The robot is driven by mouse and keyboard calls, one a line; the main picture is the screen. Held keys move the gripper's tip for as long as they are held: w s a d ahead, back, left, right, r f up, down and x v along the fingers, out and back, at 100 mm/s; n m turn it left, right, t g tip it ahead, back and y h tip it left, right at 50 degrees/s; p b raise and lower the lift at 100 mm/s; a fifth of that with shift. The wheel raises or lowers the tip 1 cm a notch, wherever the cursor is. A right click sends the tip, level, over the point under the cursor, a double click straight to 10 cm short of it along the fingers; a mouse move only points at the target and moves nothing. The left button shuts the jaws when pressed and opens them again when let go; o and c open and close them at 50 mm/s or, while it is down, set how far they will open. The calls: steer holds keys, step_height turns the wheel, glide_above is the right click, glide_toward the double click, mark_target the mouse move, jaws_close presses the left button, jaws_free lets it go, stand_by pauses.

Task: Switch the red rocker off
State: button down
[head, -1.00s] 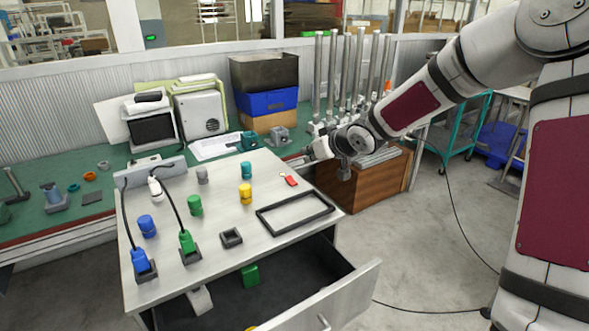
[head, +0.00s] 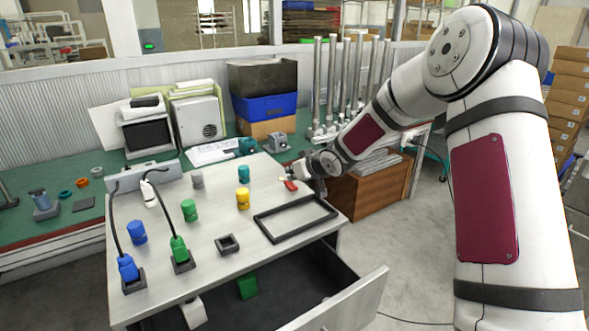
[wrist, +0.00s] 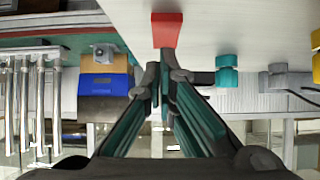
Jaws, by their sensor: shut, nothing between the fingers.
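A small red piece (head: 290,184) with a pale end lies on the light tabletop near its right edge. It looks like a tag, and it also shows as a red block (wrist: 166,30) in the wrist view. My gripper (head: 297,173) is right beside it, low over the table edge. In the wrist view my fingertips (wrist: 164,74) are together and empty, just short of the red block; whether they touch it I cannot tell. A grey power strip (head: 128,180) stands at the back left of the tabletop. I cannot make out a red rocker on it.
Blue (head: 138,232), green (head: 189,210), yellow (head: 243,198) and teal (head: 243,174) cylinders stand on the tabletop. A black frame (head: 295,219) lies at the right. Cables run to blue and green plugs. An open drawer (head: 345,300) juts out in front.

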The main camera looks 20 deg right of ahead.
steer(key=shift+f, duration=0.2)
steer(key=shift+w+a+f, duration=0.15)
steer(key=shift+w+f, duration=0.1)
steer(key=shift+f, duration=0.1)
steer(key=shift+s+d, duration=0.2)
steer(key=shift+s, duration=0.2)
steer(key=shift+s+d+f, duration=0.1)
steer(key=shift+s+d, duration=0.05)
steer(key=shift+s, duration=0.3)
steer(key=shift+p, duration=0.35)
